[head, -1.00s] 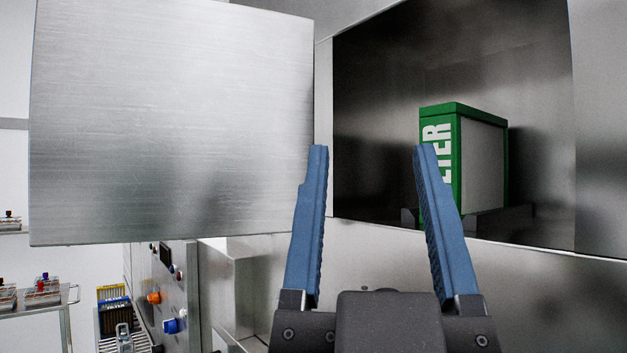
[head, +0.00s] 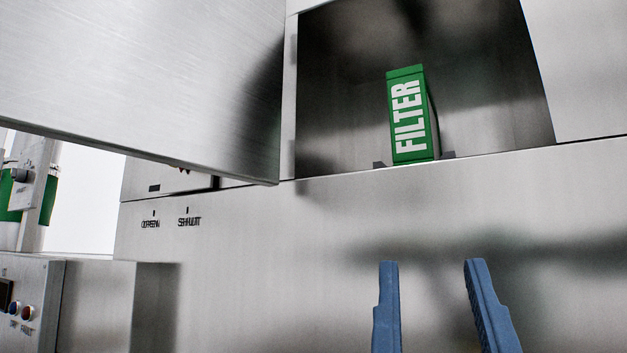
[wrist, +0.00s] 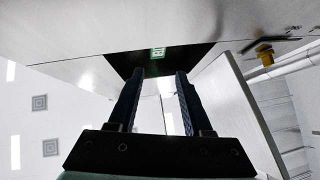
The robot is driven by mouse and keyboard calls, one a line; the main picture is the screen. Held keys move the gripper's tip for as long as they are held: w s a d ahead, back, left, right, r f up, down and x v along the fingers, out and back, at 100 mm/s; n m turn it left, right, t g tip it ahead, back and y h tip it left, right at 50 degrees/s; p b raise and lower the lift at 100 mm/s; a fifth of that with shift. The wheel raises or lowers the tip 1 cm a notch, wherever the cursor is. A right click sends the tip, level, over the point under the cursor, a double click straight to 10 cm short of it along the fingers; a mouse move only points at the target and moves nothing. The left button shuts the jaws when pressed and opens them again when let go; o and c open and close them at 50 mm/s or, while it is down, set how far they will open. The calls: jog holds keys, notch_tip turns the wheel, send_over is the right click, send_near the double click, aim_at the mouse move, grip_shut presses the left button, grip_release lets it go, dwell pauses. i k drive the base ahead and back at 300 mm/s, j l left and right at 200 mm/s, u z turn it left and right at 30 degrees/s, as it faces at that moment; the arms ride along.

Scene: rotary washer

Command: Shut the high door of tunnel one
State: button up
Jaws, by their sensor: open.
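The high door (head: 150,75) is a brushed metal panel standing open at the upper left of the head view, swung out from the left side of a dark square compartment (head: 340,90). A green box marked FILTER (head: 408,115) stands upright inside. My gripper (head: 432,263) is open and empty, below the compartment and in front of the metal wall, to the right of and lower than the door. In the wrist view the gripper (wrist: 158,72) points toward the dark opening, with a pale panel, likely the door (wrist: 238,100), at its right.
The metal front wall (head: 300,270) spans the area below the compartment. At the lower left is a control box with buttons (head: 20,310), and a green and white fitting (head: 30,195) is above it. The wrist view shows a yellow fitting and pipe (wrist: 265,55) at upper right.

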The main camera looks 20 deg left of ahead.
aim_at(193, 85)
jog(key=j+z, duration=0.2)
jog(key=j, duration=0.25)
jog(key=j+z, duration=0.15)
jog(key=j, duration=0.3)
jog(key=k+j+z, duration=0.2)
jog(key=j, duration=0.25)
jog(key=j+z, duration=0.15)
jog(key=j, duration=0.3)
jog(key=k+j+z, duration=0.2)
jog(key=j, duration=0.2)
jog(key=i, duration=0.1)
